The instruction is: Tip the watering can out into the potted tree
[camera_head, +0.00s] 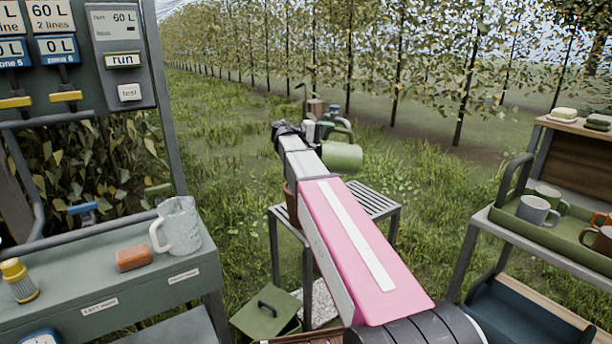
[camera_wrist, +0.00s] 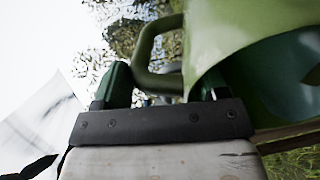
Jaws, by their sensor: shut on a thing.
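The green watering can (camera_head: 342,157) is held in the air above the slatted metal table, at the far end of my arm. My gripper (camera_head: 326,126) is shut on it, at or near its handle. In the wrist view the can's light green wall (camera_wrist: 225,35) and darker green inside fill the upper right, and its looped handle (camera_wrist: 146,50) stands by my fingers (camera_wrist: 163,85). The can looks tilted; its spout tip and any water cannot be made out. A brown pot (camera_head: 291,205) shows partly at the table's left, mostly behind my arm; its tree cannot be clearly told.
The slatted table (camera_head: 378,200) stands on grass. At left, a bench (camera_head: 80,275) carries a clear jug (camera_head: 178,226), an orange block (camera_head: 134,258) and a yellow-capped bottle (camera_head: 18,280). At right, a rack tray (camera_head: 520,227) holds mugs. A green lidded box (camera_head: 266,312) sits low in front.

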